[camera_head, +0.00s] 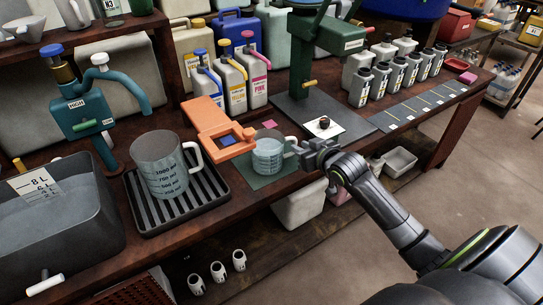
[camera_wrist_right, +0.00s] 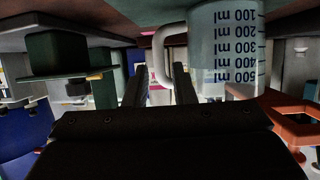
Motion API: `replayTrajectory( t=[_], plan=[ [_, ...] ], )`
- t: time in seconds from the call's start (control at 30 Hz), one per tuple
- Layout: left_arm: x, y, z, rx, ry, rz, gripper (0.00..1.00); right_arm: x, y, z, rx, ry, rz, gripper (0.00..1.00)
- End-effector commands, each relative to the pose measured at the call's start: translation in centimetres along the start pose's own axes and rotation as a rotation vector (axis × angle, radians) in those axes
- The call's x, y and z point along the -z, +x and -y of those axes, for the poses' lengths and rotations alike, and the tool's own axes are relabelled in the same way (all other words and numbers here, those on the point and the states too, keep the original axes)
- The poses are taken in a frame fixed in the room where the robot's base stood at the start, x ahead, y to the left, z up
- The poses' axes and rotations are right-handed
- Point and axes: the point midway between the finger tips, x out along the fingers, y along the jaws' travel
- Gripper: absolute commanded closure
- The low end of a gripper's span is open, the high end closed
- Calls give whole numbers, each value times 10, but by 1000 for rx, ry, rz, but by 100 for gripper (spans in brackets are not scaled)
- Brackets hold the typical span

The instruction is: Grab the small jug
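The small jug (camera_head: 267,158) is clear with measure marks and a white handle. It stands upright on a dark green mat (camera_head: 262,181) at the bench's front edge, its handle toward the right. The large jug (camera_head: 163,173) stands to its left on a black ribbed tray. My right gripper (camera_head: 305,151) is just right of the small jug's handle. In the right wrist view the jug (camera_wrist_right: 226,50) appears upside down, and its handle (camera_wrist_right: 164,60) shows between the two spread fingers (camera_wrist_right: 160,88). I cannot tell whether they touch it. My left gripper is out of view.
An orange bracket (camera_head: 218,128) reaches close to the small jug's left side. A dark green press (camera_head: 303,75) stands behind. Yellow, blue and pink-labelled bottles (camera_head: 233,83) line the back. A white card (camera_head: 324,127) with a dark lump lies right of the jug.

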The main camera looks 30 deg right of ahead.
Motion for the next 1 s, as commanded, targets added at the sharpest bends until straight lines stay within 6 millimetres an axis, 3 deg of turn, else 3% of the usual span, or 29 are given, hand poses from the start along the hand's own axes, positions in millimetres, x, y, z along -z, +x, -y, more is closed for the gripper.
replayTrajectory(
  t=[0.27, 0.6, 0.93, 1.0],
  plan=[
    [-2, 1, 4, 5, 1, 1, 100, 0, 18, 0, 1, 0, -1, 77],
    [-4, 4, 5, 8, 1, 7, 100, 0, 59, -1, 0, 2, 0, 77],
    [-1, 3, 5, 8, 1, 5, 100, 1, 63, -1, 0, -1, 0, 77],
    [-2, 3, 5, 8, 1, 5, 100, 1, 63, -1, 0, -1, 0, 86]
  ],
)
